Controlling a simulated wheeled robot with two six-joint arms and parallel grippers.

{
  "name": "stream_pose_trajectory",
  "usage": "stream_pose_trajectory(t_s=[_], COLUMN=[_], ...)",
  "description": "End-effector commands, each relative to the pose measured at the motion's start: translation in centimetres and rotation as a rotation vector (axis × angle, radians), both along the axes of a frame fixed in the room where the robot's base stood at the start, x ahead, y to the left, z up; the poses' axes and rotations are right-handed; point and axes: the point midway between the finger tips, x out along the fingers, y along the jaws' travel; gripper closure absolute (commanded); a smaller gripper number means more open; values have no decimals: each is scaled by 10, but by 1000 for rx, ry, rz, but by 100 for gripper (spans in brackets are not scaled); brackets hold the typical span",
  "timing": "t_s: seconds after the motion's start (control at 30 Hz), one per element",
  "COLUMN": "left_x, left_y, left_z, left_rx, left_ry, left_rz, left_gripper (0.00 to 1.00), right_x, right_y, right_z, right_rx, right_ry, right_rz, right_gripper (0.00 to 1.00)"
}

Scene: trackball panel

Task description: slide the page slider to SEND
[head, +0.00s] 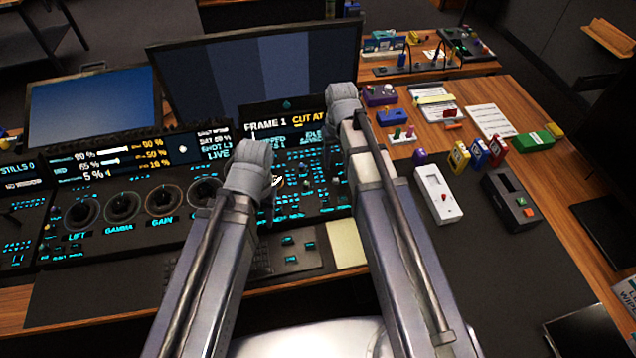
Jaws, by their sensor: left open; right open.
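No label reading SEND or page is legible, so I cannot tell for sure which control is the page slider. A white box (437,192) with a small red knob (445,198) in a slot lies on the dark mat at the right; it may be the slider. My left gripper (272,192) is open over the middle of the console, left of the white box. My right gripper (331,152) is open over the console's right part, also left of the box and apart from it. The fingers of both are small and partly hidden by my own arms.
A dark box with an orange button (528,211) lies right of the white box. Several small coloured blocks stand behind them. The console (120,238) with dials fills the left; monitors (262,75) stand behind it.

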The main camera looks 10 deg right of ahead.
Motion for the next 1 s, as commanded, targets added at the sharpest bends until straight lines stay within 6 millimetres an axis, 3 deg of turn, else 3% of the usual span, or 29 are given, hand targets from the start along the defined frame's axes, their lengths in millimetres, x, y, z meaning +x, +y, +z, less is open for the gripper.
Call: stream_pose_trajectory(t_s=[0.37, 0.8, 1.0], left_x=[0, 0, 1], left_y=[0, 0, 0], left_z=[-12, -65, -79], left_rx=[0, 0, 0], left_ry=[0, 0, 0], left_rz=[0, 0, 0], left_gripper=[50, 50, 50], right_x=[0, 0, 0], right_y=[0, 0, 0], right_z=[-12, -65, -79], right_rx=[1, 0, 0], right_ry=[0, 0, 0], right_rz=[-1, 0, 0], right_gripper=[48, 48, 48])
